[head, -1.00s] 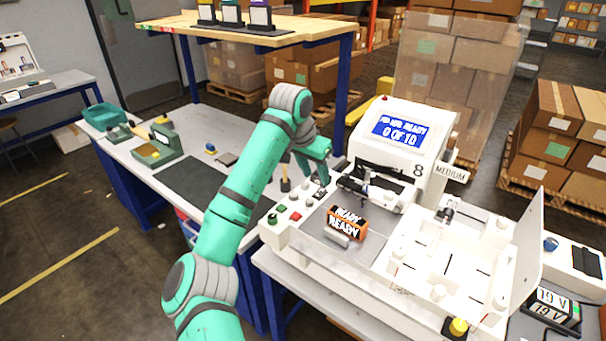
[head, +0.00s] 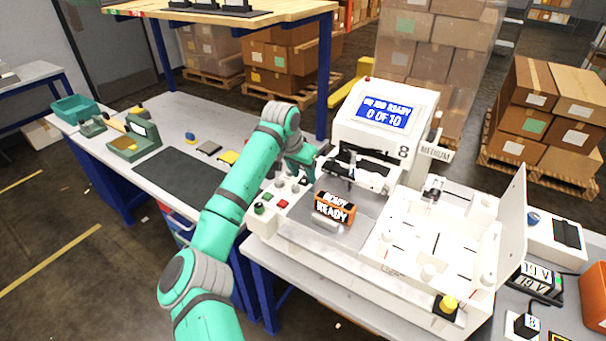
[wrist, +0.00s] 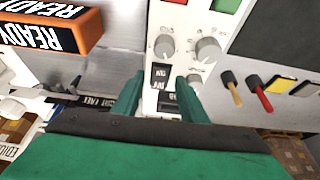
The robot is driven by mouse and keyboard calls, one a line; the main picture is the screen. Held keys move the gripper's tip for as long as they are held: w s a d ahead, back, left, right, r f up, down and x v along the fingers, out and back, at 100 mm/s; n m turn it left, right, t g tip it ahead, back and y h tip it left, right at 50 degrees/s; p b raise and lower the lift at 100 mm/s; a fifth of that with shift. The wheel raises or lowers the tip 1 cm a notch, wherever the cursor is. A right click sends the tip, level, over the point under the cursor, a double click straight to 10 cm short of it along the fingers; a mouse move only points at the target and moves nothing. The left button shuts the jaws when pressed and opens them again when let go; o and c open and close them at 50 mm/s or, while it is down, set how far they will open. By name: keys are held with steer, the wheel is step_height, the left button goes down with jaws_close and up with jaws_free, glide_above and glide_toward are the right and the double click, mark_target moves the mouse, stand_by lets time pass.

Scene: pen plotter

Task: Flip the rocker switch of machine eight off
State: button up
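Machine eight (head: 352,122) is the white plotter marked 8 in the head view, with a lit blue screen reading 0 OF 10. In the wrist view its rocker switch (wrist: 161,72) is a small black switch with ON and OFF lettering on the white panel, below two grey knobs. My gripper (wrist: 160,80) is open. Its two green fingers lie on either side of the switch in this view, with nothing between them; I cannot tell whether they touch the panel. In the head view my arm's end is at the panel's back left, and the switch is hidden.
An orange READY block (head: 334,207) sits on the machine's grey plate, near the panel. Red and green buttons (head: 282,203) are at the panel's front. Another bench (head: 185,130) with tools is at the left.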

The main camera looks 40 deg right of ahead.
steer(key=shift+f, duration=0.15)
jaws_close()
steer(key=shift+d, duration=0.15)
steer(key=shift+w+d+y, duration=0.15)
steer(key=shift+d+y, duration=0.05)
steer(key=shift+y, duration=0.3)
steer(key=shift+w+d+g+y, duration=0.2)
steer(key=shift+g+y, duration=0.4)
steer(key=shift+y, duration=0.5)
